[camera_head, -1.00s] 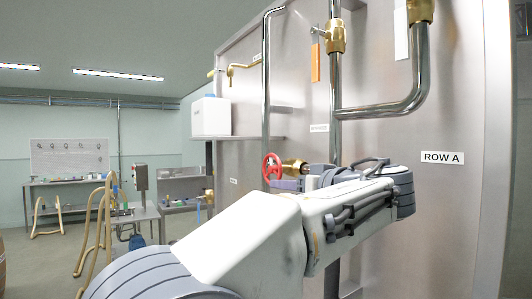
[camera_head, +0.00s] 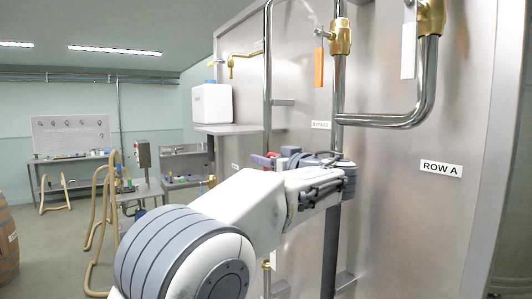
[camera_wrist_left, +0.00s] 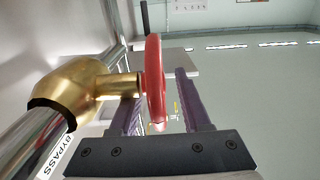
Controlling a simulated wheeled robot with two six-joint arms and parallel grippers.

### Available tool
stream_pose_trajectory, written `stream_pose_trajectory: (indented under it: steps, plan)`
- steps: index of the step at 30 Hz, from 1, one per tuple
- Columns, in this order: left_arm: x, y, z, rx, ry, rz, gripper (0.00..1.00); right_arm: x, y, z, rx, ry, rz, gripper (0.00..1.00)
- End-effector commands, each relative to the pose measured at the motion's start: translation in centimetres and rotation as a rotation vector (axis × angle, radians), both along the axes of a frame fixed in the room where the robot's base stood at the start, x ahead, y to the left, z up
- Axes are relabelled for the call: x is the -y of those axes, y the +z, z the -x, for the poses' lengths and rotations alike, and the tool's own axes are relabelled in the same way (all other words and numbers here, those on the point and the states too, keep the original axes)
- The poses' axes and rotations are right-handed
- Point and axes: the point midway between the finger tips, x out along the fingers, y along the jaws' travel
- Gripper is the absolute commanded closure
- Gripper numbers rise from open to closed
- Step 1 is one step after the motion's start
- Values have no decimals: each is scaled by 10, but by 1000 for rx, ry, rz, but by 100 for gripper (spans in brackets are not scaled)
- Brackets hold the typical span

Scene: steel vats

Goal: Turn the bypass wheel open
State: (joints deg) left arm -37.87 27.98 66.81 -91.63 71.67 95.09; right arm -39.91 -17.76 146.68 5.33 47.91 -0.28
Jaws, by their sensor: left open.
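The red bypass wheel (camera_wrist_left: 153,82) shows nearly edge-on in the left wrist view, on a brass valve (camera_wrist_left: 80,92) joined to a steel pipe. My left gripper (camera_wrist_left: 159,88) is open. Its purple fingers stand either side of the wheel's rim, one on the valve side and one on the outer side, with a gap visible on the outer side. In the head view the left gripper (camera_head: 264,160) is small beyond my forearm, and the wheel and valve are mostly hidden there. My right gripper is in neither view.
A BYPASS label (camera_head: 320,125) is on the steel vat wall. Vertical pipes (camera_head: 268,80) and a bent pipe (camera_head: 390,119) run along it.

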Motion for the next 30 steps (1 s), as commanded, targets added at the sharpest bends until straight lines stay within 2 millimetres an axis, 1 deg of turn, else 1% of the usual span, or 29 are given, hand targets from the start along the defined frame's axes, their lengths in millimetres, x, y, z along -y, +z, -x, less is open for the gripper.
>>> stream_pose_trajectory:
  steps: [6,7,8,9,10,11,22,26,30]
  plan:
    - [0,-1,0,0,0,0,52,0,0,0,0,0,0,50]
    - [0,-1,0,0,0,0,56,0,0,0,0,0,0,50]
    - [0,-1,0,0,0,0,68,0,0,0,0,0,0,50]
    - [0,-1,0,0,0,0,83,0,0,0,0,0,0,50]
    - [0,-1,0,0,0,0,95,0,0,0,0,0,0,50]
    - [0,-1,0,-1,0,1,100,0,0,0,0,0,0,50]
    - [0,-1,-1,-29,0,21,100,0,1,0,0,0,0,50]
    - [-1,-2,-2,-78,0,57,100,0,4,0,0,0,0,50]
    - [-2,-4,-3,-157,0,110,100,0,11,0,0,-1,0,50]
